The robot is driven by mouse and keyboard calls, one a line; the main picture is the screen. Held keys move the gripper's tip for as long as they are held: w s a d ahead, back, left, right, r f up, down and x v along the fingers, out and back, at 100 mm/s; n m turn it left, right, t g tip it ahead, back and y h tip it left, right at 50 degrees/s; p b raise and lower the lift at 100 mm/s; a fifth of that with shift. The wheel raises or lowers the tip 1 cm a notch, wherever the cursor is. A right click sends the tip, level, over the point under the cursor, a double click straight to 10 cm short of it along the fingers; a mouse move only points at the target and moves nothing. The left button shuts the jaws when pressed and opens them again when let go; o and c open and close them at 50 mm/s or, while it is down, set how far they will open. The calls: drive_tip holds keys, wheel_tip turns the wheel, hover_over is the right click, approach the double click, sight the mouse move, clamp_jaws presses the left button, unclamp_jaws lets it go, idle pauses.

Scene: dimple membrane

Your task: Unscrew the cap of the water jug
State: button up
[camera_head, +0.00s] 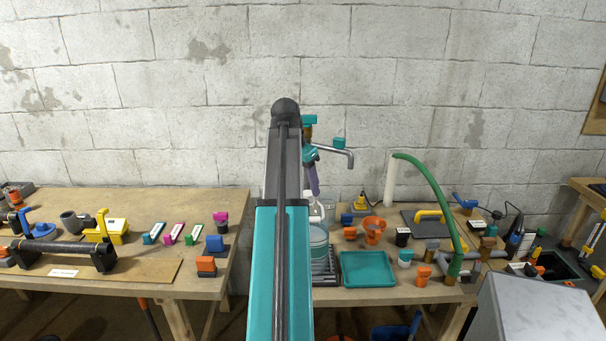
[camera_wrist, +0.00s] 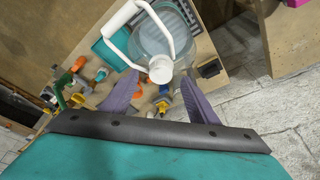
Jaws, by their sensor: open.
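The water jug (camera_head: 319,240) is clear bluish plastic and stands on the right workbench, partly hidden behind my arm in the head view. In the wrist view the jug (camera_wrist: 152,42) shows from above, with a white loop handle (camera_wrist: 108,22) and a round white cap (camera_wrist: 160,70). My gripper (camera_wrist: 161,77) is open, with one purple finger on each side of the cap in the picture. Gaps show between the cap and both fingers. In the head view a purple finger (camera_head: 314,180) points down just above the jug's top. I cannot tell whether the fingertips reach cap height.
A teal tray (camera_head: 368,270) lies right of the jug, with an orange funnel (camera_head: 374,230) behind it. A faucet (camera_head: 335,152) juts out near my gripper. A green hose (camera_head: 435,195) arches further right. The left workbench (camera_head: 150,200) holds several tools, with a gap between the benches.

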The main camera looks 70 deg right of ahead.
sight(308, 196)
drive_tip(key=shift+x, duration=1.45)
drive_tip(key=c, duration=1.3)
drive_tip(key=shift+s+r+p, duration=0.1)
drive_tip(key=shift+p, duration=0.25)
drive_tip(key=shift+a+n, duration=0.1)
drive_tip(key=shift+n, duration=0.4)
drive_tip(key=n+t+p, duration=0.1)
drive_tip(key=n+p, duration=0.1)
drive_tip(key=shift+s+n, duration=0.1)
drive_tip(key=shift+n, duration=0.7)
